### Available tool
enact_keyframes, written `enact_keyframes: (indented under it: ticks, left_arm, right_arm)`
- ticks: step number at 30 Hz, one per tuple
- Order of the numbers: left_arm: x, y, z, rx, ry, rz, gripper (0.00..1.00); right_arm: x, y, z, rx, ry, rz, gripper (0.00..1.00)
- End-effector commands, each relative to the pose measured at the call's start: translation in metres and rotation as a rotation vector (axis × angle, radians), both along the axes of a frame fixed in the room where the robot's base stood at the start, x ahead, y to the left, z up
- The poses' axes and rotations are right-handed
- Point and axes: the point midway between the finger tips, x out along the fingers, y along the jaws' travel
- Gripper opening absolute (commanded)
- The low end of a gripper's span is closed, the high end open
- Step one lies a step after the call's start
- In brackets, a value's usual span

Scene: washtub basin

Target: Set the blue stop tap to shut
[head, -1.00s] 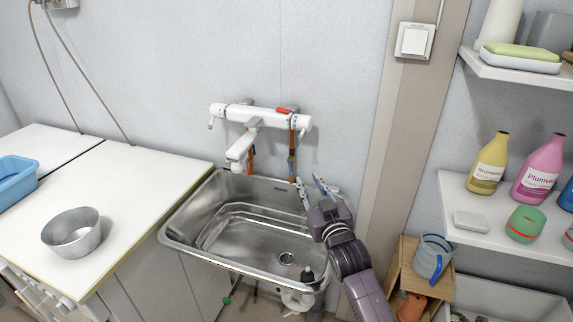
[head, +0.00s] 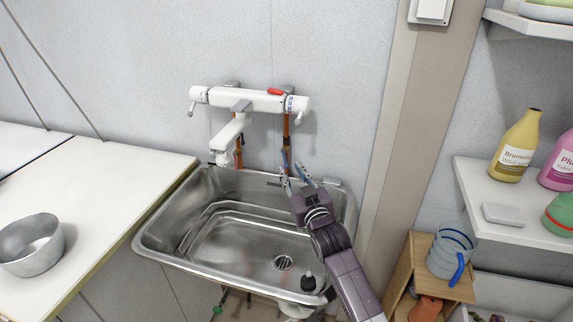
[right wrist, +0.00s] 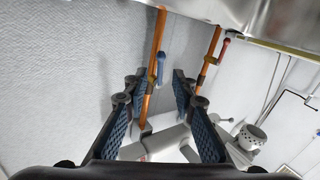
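The blue stop tap (right wrist: 161,66) is a small blue lever on a copper pipe (right wrist: 152,95) in the right wrist view. In the head view, a bit of blue (head: 285,153) shows on the right pipe under the mixer, partly hidden by my fingers. My right gripper (head: 293,172) is open and empty over the back right of the basin, its fingers pointing at that pipe. In the right wrist view, the tap appears between the two fingertips (right wrist: 159,80); I cannot tell whether they touch it. My left gripper is not in view.
A red-handled tap (right wrist: 225,43) sits on the neighbouring pipe. The white mixer (head: 250,100) with a red lever is above the steel basin (head: 215,240). A metal bowl (head: 30,245) stands on the left counter, and shelves (head: 520,225) with bottles are at right.

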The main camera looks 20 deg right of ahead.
Motion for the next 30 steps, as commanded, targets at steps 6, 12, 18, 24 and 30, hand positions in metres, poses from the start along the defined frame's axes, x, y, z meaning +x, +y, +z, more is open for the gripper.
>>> enact_keyframes:
  ticks: [6,12,18,24,30]
  left_arm:
    - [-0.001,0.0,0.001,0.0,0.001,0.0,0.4]
    - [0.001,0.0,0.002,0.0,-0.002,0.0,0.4]
    - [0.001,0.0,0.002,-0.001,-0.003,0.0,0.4]
    - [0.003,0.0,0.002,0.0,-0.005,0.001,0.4]
    - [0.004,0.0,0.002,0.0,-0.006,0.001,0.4]
  right_arm:
    - [0.031,0.0,0.0,0.0,0.001,0.0,0.24]
    - [0.045,0.0,0.0,0.0,0.001,0.0,0.24]
    - [0.047,0.0,0.0,0.0,0.001,0.0,0.24]
    - [0.047,0.0,0.0,0.0,0.001,0.0,0.16]
    - [0.047,0.0,-0.001,0.0,0.002,0.0,0.0]
